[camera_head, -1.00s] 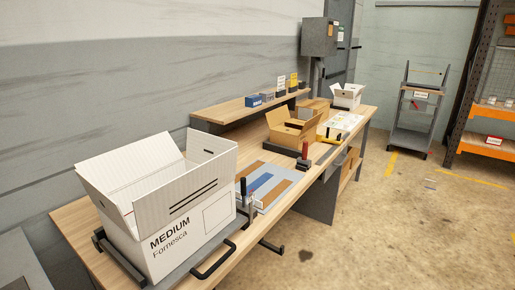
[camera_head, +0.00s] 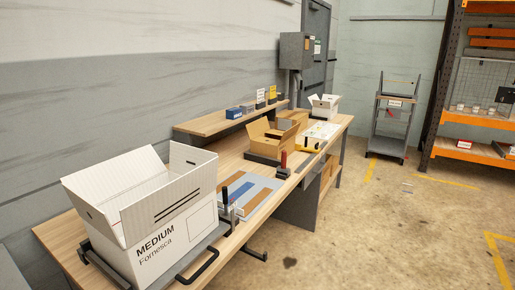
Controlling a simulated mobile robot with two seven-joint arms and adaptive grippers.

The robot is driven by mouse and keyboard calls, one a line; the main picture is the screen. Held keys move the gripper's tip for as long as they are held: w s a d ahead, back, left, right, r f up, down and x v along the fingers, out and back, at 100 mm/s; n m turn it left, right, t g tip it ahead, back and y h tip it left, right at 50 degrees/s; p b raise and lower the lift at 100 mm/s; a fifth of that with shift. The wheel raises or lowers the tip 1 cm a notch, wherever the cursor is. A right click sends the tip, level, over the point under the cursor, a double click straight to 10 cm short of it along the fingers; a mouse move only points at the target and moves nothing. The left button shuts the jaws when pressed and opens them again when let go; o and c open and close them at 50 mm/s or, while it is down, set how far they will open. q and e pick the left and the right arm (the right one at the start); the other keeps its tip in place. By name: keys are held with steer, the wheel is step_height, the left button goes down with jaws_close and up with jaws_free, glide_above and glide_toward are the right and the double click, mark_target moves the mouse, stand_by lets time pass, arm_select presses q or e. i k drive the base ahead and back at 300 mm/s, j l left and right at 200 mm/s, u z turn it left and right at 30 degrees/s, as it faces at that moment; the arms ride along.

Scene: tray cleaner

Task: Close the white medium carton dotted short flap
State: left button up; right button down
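The white medium carton (camera_head: 160,250) stands at the near left of the workbench, on a dark grey tray (camera_head: 92,262) with a black handle. It is printed "MEDIUM Fornesca". Its flaps stand up and splay outward, so its top is open. The near long flap (camera_head: 165,203) carries dark parallel lines. A short flap with a hand slot (camera_head: 188,160) stands up at the right end. Another flap shows at the left end (camera_head: 92,212). I cannot make out dots on any flap. The carton's inside is mostly hidden. Neither of my grippers is in view.
The workbench (camera_head: 62,240) runs away to the back right. A raised shelf (camera_head: 215,122) lines the wall. Open floor (camera_head: 375,235) lies to the right, before a cart (camera_head: 390,125).

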mark_target(98, 219)
steer(key=u, duration=1.25)
